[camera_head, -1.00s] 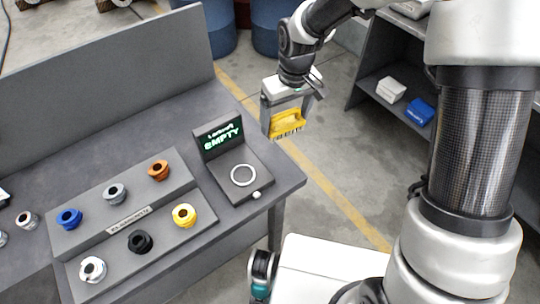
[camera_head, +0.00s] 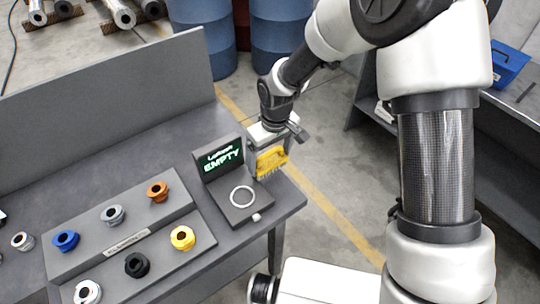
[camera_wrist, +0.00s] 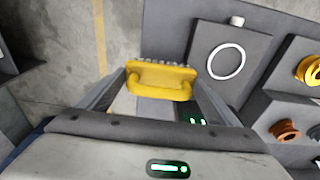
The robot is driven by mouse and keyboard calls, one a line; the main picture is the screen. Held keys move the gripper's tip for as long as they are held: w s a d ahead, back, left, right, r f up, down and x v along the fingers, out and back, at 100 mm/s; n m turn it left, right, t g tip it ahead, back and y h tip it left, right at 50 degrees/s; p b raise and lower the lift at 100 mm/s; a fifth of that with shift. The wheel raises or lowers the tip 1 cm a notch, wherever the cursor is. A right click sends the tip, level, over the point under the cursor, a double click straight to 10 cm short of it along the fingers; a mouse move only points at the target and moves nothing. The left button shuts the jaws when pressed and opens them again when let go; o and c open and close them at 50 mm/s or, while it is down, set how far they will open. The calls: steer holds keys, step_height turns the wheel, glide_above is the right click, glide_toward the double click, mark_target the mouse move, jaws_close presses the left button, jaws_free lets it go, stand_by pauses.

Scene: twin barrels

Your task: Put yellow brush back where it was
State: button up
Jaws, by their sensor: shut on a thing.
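The yellow brush (camera_head: 271,161) is in my gripper (camera_head: 268,160), over the right end of the grey workbench, just right of the device with the green "EMPTY" display. In the wrist view the yellow brush (camera_wrist: 161,80) sits between the two fingers of my gripper (camera_wrist: 160,88), with its bristles pointing away from my wrist. The gripper is shut on it. Whether the brush touches the bench cannot be told.
The display device (camera_head: 219,160) has a white ring (camera_head: 242,197) on its base. A stepped rack (camera_head: 125,240) of coloured fittings stands to its left. Blue barrels (camera_head: 203,45) stand behind the bench. A shelf unit (camera_head: 385,95) is on the right. Bare floor lies between.

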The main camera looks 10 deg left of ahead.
steer(key=shift+f+b, duration=0.45)
steer(key=shift+b, duration=0.05)
steer(key=o, duration=0.9)
steer(key=shift+r, duration=0.1)
